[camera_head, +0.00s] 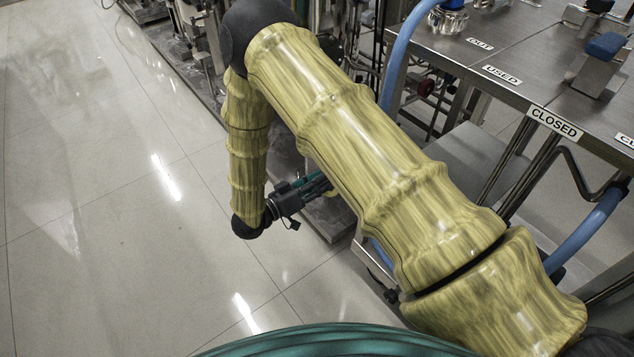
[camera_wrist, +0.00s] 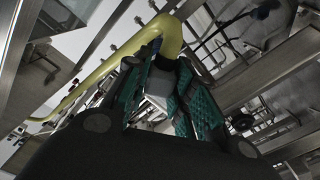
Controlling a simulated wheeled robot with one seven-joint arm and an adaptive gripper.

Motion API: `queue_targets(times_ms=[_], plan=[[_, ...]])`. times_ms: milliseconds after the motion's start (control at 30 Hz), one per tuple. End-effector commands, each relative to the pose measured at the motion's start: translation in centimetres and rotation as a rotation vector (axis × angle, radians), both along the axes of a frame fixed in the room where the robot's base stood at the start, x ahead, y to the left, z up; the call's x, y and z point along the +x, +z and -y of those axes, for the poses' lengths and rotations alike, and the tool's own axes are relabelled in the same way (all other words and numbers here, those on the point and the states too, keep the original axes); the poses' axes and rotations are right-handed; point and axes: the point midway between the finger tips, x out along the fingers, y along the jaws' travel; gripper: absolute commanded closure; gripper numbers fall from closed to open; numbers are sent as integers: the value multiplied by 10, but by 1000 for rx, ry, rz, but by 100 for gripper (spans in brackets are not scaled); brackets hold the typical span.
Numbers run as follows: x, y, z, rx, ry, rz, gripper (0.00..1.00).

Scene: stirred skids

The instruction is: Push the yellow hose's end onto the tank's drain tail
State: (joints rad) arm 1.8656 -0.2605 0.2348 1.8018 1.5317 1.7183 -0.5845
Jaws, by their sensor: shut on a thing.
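The yellow hose (camera_wrist: 108,66) runs across the wrist view from the lower left to the top middle, then bends down to the tips of my gripper (camera_wrist: 167,62). My gripper's green-padded fingers are shut on the hose near this bend. In the head view my gripper (camera_head: 313,187) is low beside the skid, partly hidden behind my arm. A small yellow bit of the hose (camera_head: 333,193) shows at its tips. I cannot make out the tank's drain tail in either view, and the hose's end is not clear.
A steel table (camera_head: 470,60) with labels reading OUT, USED and CLOSED stands at the right. A blue hose (camera_head: 394,62) runs down beside it. Pipes and skid frames crowd the space behind my arm. The pale floor (camera_head: 90,180) at the left is clear.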

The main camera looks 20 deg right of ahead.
Motion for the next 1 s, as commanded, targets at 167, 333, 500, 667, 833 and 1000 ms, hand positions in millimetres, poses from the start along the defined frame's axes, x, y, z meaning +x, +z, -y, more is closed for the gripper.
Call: queue_targets(times_ms=[167, 333, 500, 667, 833, 1000], plan=[[1, 0, 2, 0, 0, 0, 100], [1, 0, 3, 0, 0, 0, 100], [2, 0, 5, 0, 0, 0, 100], [2, 0, 6, 0, 0, 0, 100], [2, 0, 6, 0, 0, 0, 100], [2, 0, 6, 0, 0, 0, 100]])
